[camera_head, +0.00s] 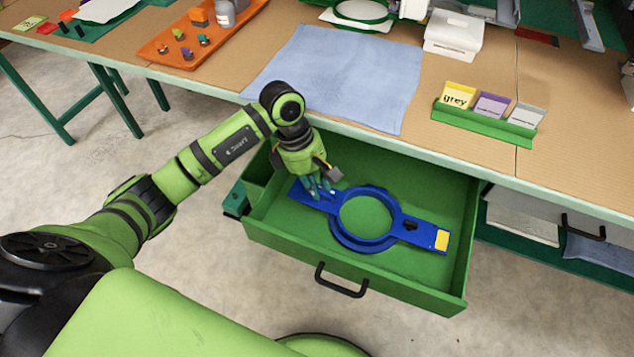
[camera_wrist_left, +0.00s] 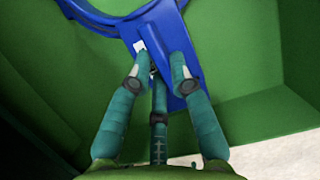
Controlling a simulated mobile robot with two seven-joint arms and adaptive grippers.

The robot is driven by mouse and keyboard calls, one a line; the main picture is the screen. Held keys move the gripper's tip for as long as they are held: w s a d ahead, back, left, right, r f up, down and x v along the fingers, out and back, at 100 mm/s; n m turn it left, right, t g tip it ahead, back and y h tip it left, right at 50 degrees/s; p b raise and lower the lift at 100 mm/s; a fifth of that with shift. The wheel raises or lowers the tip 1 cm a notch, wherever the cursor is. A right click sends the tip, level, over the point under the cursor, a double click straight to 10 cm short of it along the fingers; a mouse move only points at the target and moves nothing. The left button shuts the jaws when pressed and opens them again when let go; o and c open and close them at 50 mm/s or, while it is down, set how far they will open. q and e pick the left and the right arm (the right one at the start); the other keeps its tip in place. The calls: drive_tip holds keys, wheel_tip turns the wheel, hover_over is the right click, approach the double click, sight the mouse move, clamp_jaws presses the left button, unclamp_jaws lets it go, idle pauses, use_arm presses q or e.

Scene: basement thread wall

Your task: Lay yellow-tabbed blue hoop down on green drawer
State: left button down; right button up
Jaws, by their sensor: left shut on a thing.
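The blue hoop (camera_head: 336,228) has a flat arm on each side, and a yellow tab (camera_head: 442,240) sits at the end of its right arm. It is inside the open green drawer (camera_head: 360,276), low over the floor; I cannot tell if it touches the bottom. My left gripper (camera_head: 322,193) reaches down into the drawer and is shut on the hoop's left arm. In the left wrist view the teal fingers (camera_wrist_left: 160,75) close around the blue arm (camera_wrist_left: 200,92), and part of the ring shows beyond. My right gripper is not in view.
The drawer's black handle (camera_head: 342,282) is at its front. On the workbench above are a blue cloth (camera_head: 335,75), a green holder with labelled cards (camera_head: 485,122), an orange tray (camera_head: 200,35) and a white box (camera_head: 453,38). The drawer floor around the hoop is clear.

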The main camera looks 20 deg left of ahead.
use_arm(q)
drive_tip(key=shift+f, duration=0.1)
drive_tip(key=c, duration=1)
unclamp_jaws()
drive_tip(key=shift+c, duration=0.2)
drive_tip(key=v, duration=1.2)
